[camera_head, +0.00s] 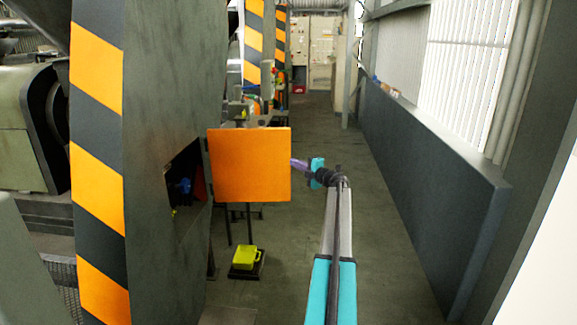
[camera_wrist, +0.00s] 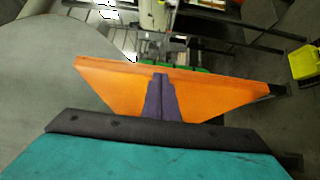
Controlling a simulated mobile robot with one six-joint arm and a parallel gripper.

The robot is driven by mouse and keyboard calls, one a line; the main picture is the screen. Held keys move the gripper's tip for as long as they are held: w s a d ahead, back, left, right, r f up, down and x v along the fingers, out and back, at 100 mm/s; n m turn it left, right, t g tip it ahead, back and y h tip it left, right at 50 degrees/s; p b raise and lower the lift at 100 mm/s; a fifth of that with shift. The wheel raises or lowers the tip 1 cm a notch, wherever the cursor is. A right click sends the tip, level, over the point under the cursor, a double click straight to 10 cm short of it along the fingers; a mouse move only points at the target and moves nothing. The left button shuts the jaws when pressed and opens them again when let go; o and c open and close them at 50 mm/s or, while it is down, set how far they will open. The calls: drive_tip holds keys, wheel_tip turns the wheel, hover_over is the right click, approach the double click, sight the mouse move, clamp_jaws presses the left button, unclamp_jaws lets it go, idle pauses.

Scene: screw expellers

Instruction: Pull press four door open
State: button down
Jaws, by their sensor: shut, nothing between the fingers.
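The orange press door (camera_head: 250,165) stands swung out from the grey press housing (camera_head: 150,120), hinged along its left edge. The dark square opening (camera_head: 185,178) behind it is uncovered, with a blue and a red part inside. My gripper (camera_head: 294,163) is at the door's right edge, its purple fingers together and empty. In the wrist view my gripper (camera_wrist: 160,78) lies in front of the orange door (camera_wrist: 215,92). I cannot tell whether the fingers touch it.
A yellow object (camera_head: 245,257) is on the floor below the door. A dark low wall (camera_head: 425,185) runs along the right. The floor aisle (camera_head: 310,125) between is clear. Black and orange striped edging (camera_head: 97,160) marks the near press at left.

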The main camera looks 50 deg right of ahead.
drive_tip(key=shift+w+d, duration=0.15)
drive_tip(key=shift+d, duration=0.1)
drive_tip(key=shift+w+a, duration=0.2)
drive_tip(key=shift+a, duration=0.05)
drive_tip(key=shift+s+a, duration=0.7)
drive_tip(key=s+d+b, duration=0.2)
drive_tip(key=s+d, duration=0.1)
drive_tip(key=s, duration=0.7)
drive_tip(key=shift+s+d, duration=0.25)
drive_tip(key=shift+s, duration=0.05)
